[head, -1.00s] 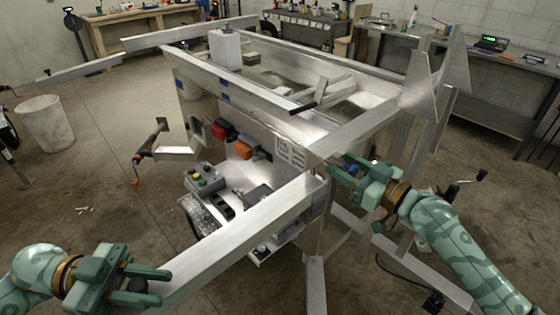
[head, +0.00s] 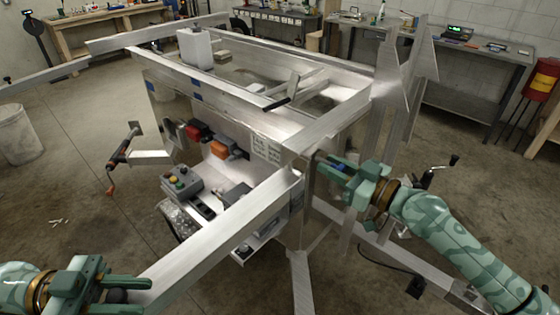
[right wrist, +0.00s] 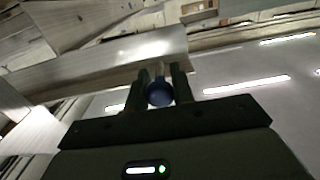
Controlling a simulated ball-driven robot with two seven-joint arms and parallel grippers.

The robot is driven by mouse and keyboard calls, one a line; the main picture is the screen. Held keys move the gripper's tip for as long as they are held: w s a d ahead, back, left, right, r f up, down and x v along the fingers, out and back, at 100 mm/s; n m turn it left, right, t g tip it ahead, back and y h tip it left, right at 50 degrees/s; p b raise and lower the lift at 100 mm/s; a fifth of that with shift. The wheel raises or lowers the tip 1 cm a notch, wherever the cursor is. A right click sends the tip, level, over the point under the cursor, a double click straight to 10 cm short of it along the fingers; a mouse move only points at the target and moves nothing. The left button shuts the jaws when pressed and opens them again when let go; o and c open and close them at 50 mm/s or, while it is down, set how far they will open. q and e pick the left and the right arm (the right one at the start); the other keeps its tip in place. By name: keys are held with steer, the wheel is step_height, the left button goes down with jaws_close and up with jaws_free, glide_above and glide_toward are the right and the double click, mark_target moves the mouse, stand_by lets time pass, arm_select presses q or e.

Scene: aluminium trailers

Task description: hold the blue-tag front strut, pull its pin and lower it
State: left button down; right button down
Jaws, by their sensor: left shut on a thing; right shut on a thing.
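The front strut (head: 225,235) is a long bare aluminium beam, sloping from the trailer's front corner down to the lower left. My left gripper (head: 120,285) is shut on its lower-left end, where a dark round knob shows between the fingers. My right gripper (head: 328,163) is beside the strut's upper end, right of the trailer corner. It is shut on the pin, whose blue knob (right wrist: 160,93) shows between the fingers in the right wrist view, with a short pale stem beyond it. I cannot tell whether the stem is clear of its hole. No blue tag is visible on the strut.
A grey control box (head: 182,183) and a red-handled crank (head: 122,158) are left of the strut. Benches line the back wall. Floor at lower left is clear.

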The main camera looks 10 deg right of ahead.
arm_select(q)
steer(key=shift+w+a, duration=0.1)
steer(key=shift+w, duration=0.05)
arm_select(e)
steer(key=c, duration=1.5)
jaws_free()
steer(key=shift+c, duration=0.2)
steer(key=o, duration=0.4)
steer(key=shift+s+d, duration=0.1)
steer(key=shift+s, duration=0.05)
steer(key=shift+c, duration=0.2)
steer(key=v, duration=1.2)
